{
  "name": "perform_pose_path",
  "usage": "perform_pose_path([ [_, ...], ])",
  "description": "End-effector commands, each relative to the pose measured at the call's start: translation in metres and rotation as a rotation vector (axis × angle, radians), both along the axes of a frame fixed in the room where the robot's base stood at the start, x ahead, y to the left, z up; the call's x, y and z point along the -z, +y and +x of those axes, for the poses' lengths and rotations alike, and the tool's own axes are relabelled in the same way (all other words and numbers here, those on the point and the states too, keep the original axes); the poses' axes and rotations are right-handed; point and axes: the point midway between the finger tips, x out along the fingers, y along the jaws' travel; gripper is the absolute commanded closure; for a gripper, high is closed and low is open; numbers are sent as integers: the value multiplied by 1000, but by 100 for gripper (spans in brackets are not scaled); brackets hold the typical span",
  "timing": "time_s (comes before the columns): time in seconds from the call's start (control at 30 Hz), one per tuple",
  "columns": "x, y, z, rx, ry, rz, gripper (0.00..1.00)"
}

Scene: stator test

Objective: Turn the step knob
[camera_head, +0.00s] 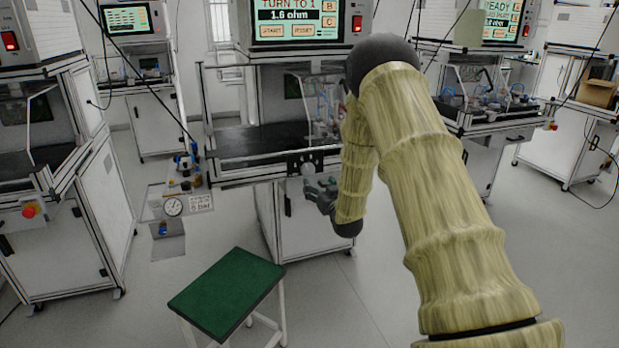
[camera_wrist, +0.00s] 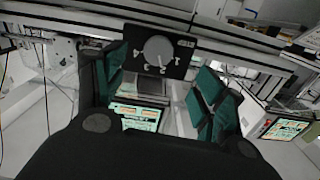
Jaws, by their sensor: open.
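The step knob (camera_wrist: 158,51) is a round light-grey disc on a black plate (camera_wrist: 178,70) with white marks around it. It also shows in the head view as a pale knob (camera_head: 308,169) on the front edge of the middle test bench. My gripper (camera_head: 322,190) is just below and right of the knob in that view. In the wrist view my gripper (camera_wrist: 160,68) is open, with teal-padded fingers spread to either side below the knob and nothing between them. I see no contact with the knob. Which mark the knob points at is too small to tell.
The screen (camera_head: 297,20) above the bench reads "TURN TO 1" and "1.6 ohm". A green-topped stool (camera_head: 228,290) stands in front, left of my gripper. Other benches stand at both sides; floor is free between.

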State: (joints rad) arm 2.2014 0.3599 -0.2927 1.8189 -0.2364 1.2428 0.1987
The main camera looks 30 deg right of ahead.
Motion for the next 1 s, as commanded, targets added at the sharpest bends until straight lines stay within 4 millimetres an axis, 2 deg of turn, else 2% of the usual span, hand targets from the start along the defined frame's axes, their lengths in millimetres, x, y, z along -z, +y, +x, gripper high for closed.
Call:
perform_pose_path([
  [0.17,-4,-6,13,0,-11,-4,29],
  [0.7,-3,-24,91,0,-9,-3,29],
  [1.0,-3,-27,105,1,-8,-2,29],
])
